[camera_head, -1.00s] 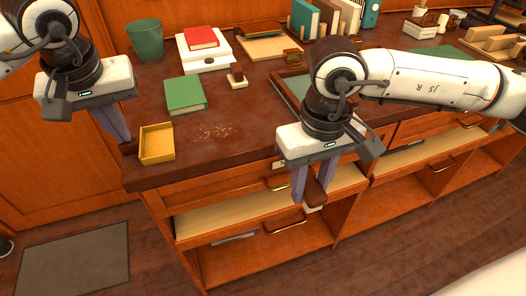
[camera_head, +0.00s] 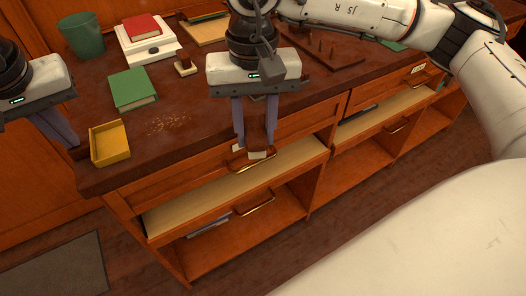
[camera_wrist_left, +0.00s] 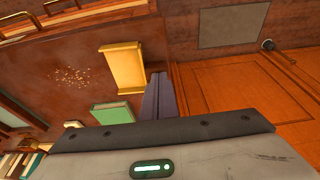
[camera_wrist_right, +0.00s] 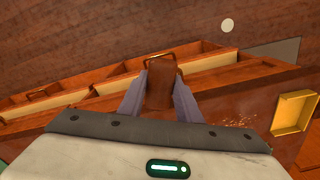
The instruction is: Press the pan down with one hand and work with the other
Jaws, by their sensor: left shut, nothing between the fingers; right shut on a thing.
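The yellow pan (camera_head: 122,157) lies on the tabletop near its front left corner. Its open side faces the crumbs (camera_head: 168,124), scattered to its right. My left gripper (camera_head: 74,143) is shut and empty just left of the pan; in the left wrist view its fingers (camera_wrist_left: 159,90) are beside the pan (camera_wrist_left: 122,66). I cannot tell whether they touch it. My right gripper (camera_head: 256,148) is shut on a brush with a brown block and pale bristles (camera_head: 257,155). It is held right of the crumbs, in front of the table edge. The brush (camera_wrist_right: 160,84) also shows in the right wrist view.
A green book (camera_head: 133,88) lies behind the crumbs. A small brown and cream block (camera_head: 185,66), a red book (camera_head: 142,25) on a white stack and a green cup (camera_head: 80,36) stand farther back. Drawers with handles (camera_head: 255,203) front the table.

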